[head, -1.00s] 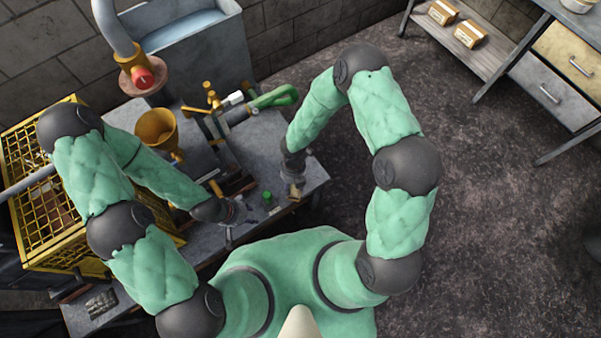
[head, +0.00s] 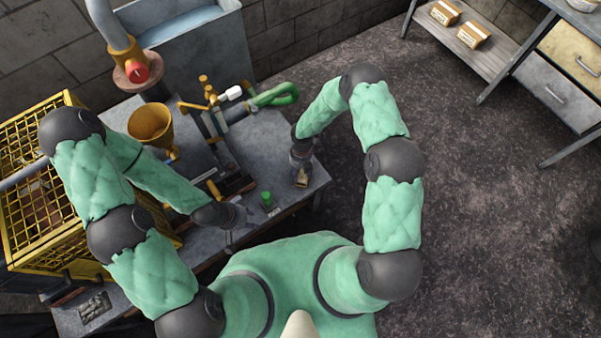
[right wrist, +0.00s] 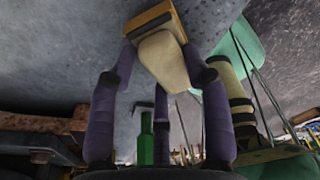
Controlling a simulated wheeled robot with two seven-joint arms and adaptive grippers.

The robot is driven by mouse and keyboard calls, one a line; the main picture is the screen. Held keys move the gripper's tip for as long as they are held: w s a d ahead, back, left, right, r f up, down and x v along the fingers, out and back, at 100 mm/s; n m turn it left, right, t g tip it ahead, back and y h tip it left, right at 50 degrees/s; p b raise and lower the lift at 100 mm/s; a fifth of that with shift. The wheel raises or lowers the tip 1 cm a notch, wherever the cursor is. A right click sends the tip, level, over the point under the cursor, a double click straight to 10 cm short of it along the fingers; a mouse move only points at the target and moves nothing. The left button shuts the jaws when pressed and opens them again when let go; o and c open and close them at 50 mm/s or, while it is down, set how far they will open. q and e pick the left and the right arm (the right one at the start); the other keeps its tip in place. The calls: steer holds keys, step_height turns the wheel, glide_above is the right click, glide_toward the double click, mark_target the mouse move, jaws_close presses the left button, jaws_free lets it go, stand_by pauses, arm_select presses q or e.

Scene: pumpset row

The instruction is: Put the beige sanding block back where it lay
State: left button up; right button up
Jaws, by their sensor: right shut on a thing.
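The beige sanding block (head: 301,182) is at the right end of the grey workbench (head: 268,150), in the tips of my right gripper (head: 301,172). In the right wrist view the block (right wrist: 163,62) shows a beige face with an orange-brown layer and a dark edge. The purple fingers of the right gripper (right wrist: 162,62) are shut on it. I cannot tell whether the block touches the bench top. My left gripper (head: 236,224) is low over the front edge of the bench; its fingers are too small to read.
A small green object (head: 266,199) stands on the bench left of the block. A green-handled tool (head: 272,96), pipes and a brass funnel (head: 152,126) are farther back. A yellow cage (head: 38,195) stands at the left. The floor right of the bench is clear.

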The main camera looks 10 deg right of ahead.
steer(key=shift+f, duration=0.3)
steer(key=shift+f, duration=0.2)
steer(key=o, duration=1.2)
steer(key=shift+r, duration=0.1)
